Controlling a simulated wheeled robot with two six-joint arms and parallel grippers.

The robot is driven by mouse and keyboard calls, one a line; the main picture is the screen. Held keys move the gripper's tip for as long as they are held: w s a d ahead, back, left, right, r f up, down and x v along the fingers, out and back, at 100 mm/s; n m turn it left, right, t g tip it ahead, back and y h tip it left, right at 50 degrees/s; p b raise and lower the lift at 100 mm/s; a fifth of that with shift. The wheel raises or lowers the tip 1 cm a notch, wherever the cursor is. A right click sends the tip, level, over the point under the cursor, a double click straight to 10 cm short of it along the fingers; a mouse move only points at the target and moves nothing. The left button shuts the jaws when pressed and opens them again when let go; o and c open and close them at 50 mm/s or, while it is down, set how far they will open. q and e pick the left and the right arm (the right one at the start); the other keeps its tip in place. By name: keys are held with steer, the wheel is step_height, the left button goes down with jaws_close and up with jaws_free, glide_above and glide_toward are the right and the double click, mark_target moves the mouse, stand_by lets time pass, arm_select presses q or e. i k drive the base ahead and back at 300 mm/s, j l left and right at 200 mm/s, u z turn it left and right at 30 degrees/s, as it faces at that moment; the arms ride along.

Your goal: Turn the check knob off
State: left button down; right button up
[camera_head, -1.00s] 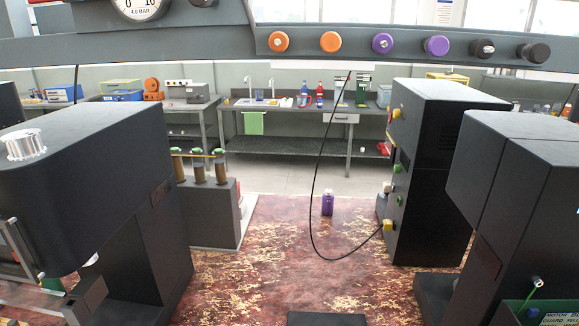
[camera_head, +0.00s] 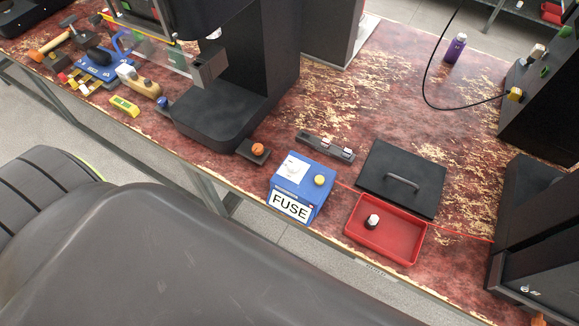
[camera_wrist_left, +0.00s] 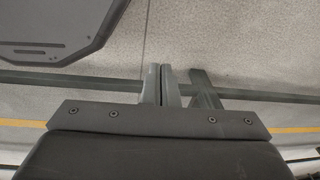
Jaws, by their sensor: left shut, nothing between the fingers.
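No label in view names a check knob, and I cannot tell which knob it is. In the head view, an orange knob (camera_head: 257,149) sits on a small black base on the worn red bench. A yellow round knob (camera_head: 319,180) is on the blue FUSE box (camera_head: 287,205). A black and white knob-like piece (camera_head: 372,221) is in the red tray (camera_head: 354,231). My left gripper (camera_wrist_left: 161,84) shows only in its wrist view, shut and empty above grey floor, apart from all of these. My right gripper is not in view.
A black lid with a handle (camera_head: 380,170) and a dark bar with small switches (camera_head: 326,146) lie behind the tray. Dark machines (camera_head: 235,100) stand left and right. Tools (camera_head: 88,65) crowd the far left. A purple bottle (camera_head: 455,48) stands behind, with bare bench around it.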

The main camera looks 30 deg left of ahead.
mark_target(293, 165)
steer(key=u, duration=0.75)
steer(key=k+l+z, duration=0.1)
